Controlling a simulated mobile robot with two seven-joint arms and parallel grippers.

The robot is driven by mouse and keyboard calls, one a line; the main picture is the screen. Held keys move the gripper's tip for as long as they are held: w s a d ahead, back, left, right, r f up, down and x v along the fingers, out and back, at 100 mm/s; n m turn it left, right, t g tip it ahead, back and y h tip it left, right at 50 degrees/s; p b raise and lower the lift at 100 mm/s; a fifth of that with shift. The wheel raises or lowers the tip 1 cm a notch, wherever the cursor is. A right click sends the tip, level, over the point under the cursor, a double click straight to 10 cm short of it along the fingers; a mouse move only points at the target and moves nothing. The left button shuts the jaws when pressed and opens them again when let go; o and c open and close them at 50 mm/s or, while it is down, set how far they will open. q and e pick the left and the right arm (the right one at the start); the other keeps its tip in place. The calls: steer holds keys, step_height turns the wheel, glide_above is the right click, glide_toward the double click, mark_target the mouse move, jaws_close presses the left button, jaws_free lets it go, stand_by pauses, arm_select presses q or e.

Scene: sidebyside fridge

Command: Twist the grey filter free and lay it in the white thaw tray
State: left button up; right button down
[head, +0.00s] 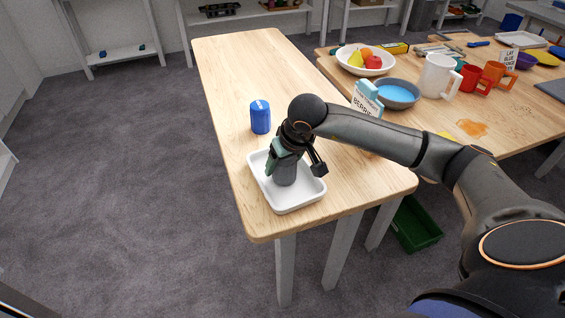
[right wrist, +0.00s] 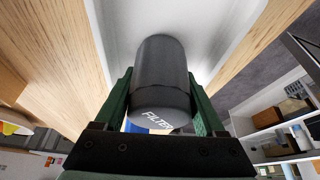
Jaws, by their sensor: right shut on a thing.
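The grey filter (head: 284,177) is a dark grey cylinder, upright in the head view, in or just above the white thaw tray (head: 291,207). My right gripper (head: 290,166) is shut on the filter from above. In the right wrist view the filter (right wrist: 160,75) sits between both green fingers, with the word FILTER on its near end and the white tray (right wrist: 220,25) behind it. I cannot tell whether its far end touches the tray floor. My left gripper is not in view.
A blue cylinder (head: 260,117) stands on the wooden table (head: 235,65) behind the tray. A green crate (head: 415,225) is on the floor. The table's far left part is clear.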

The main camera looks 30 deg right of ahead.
steer(key=shift+f, duration=0.1)
jaws_free()
steer(key=v, duration=1.2)
steer(key=shift+r+p, duration=0.3)
